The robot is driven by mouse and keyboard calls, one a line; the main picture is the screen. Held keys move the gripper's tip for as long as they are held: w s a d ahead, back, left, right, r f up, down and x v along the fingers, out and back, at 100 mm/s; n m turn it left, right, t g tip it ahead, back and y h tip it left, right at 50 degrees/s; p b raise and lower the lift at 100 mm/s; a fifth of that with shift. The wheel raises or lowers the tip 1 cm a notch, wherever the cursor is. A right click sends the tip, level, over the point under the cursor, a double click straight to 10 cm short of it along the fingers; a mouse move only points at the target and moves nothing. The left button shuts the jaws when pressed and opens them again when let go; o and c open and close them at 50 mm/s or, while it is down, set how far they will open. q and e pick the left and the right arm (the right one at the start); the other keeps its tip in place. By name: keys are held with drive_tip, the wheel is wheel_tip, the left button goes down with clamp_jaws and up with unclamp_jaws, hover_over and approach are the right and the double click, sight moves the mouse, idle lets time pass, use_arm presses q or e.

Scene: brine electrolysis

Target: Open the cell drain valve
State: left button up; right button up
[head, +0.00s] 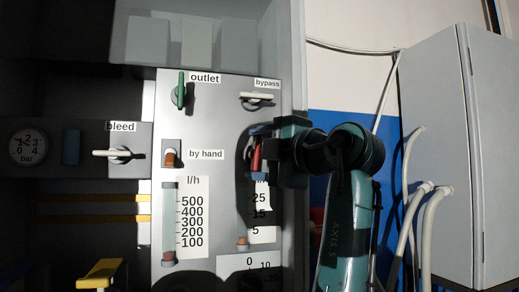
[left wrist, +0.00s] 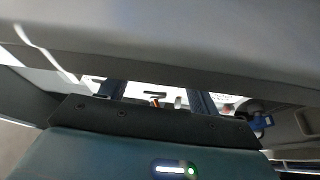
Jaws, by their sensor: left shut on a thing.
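My left gripper (head: 257,152) is at the right part of the grey valve panel (head: 219,120) in the head view. It is shut on a red handle (head: 256,156), which stands upright between its fingers. The gripper covers any label beside this handle, so I cannot read whether it is the cell drain valve. In the left wrist view the two dark blue fingers frame a small orange piece (left wrist: 155,102); a grey surface blocks much of that view. My right gripper is not in view.
Around the handle are the green outlet lever (head: 181,90), the pale bypass lever (head: 257,97), the bleed lever (head: 118,154) and an orange by-hand knob (head: 170,157). Flow scales (head: 192,218) lie below. A grey cabinet (head: 438,160) with white hoses stands at right.

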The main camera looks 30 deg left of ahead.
use_arm(q)
drive_tip(key=shift+n, duration=0.6)
drive_tip(key=o, duration=1)
drive_tip(key=shift+d, duration=0.1)
drive_tip(key=b+v, duration=0.2)
drive_tip(key=v, duration=1.1)
drive_tip(key=shift+r, duration=0.2)
